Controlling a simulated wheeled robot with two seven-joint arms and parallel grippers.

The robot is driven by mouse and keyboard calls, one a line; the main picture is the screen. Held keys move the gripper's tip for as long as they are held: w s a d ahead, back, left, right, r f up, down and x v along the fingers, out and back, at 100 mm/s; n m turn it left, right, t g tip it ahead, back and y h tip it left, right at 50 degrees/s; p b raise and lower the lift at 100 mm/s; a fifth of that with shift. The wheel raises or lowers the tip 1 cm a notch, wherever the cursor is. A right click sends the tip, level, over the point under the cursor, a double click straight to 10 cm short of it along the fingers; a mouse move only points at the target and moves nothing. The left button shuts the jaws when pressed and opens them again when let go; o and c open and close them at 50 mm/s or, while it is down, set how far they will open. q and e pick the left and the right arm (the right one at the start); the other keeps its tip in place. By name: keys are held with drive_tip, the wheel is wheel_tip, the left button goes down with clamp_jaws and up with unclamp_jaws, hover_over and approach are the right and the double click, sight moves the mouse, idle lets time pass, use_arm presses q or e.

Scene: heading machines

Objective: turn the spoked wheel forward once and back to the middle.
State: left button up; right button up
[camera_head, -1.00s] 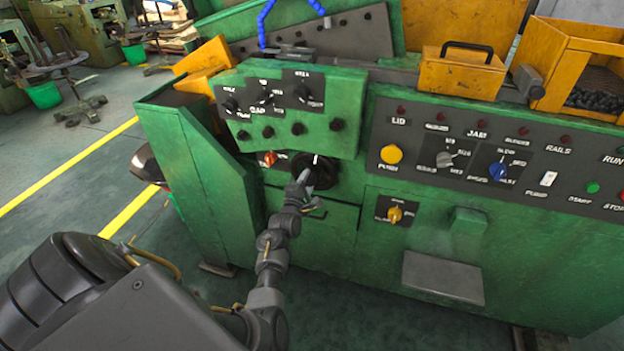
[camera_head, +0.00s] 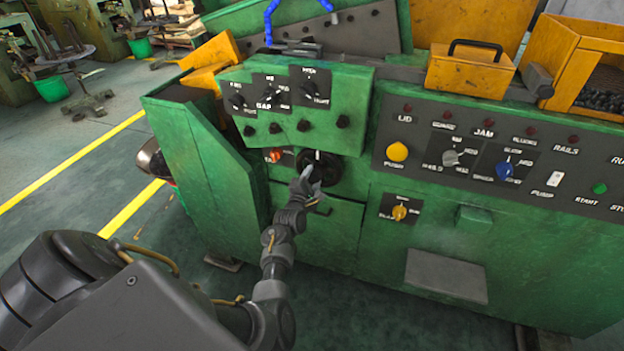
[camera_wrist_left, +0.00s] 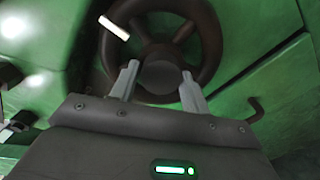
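The spoked wheel (camera_head: 329,172) is dark and sits on the green machine front, below the upper knob panel. A white mark shows at its top in the head view. In the left wrist view the wheel (camera_wrist_left: 208,42) fills the upper middle, with dark spokes, a round hub and the white mark on its upper left rim. My left gripper (camera_head: 308,177) is at the wheel, partly covering its left side. In the left wrist view my left gripper (camera_wrist_left: 160,69) has its two fingers spread, one on each side of the hub; whether they touch the wheel I cannot tell. My right gripper is not in view.
An orange knob (camera_head: 274,156) sits just left of the wheel, and black knobs (camera_head: 303,126) above it. A bent handle (camera_wrist_left: 256,109) is right of the wheel in the wrist view. A yellow knob (camera_head: 400,212) and a green block (camera_head: 472,218) lie further right.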

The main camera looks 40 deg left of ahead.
use_arm(q)
drive_tip(key=shift+o, duration=1.3)
drive_tip(key=shift+s, duration=0.1)
drive_tip(key=p+v, duration=0.7)
drive_tip(key=v, duration=0.3)
drive_tip(key=shift+s, duration=0.3)
drive_tip(key=shift+d, duration=0.1)
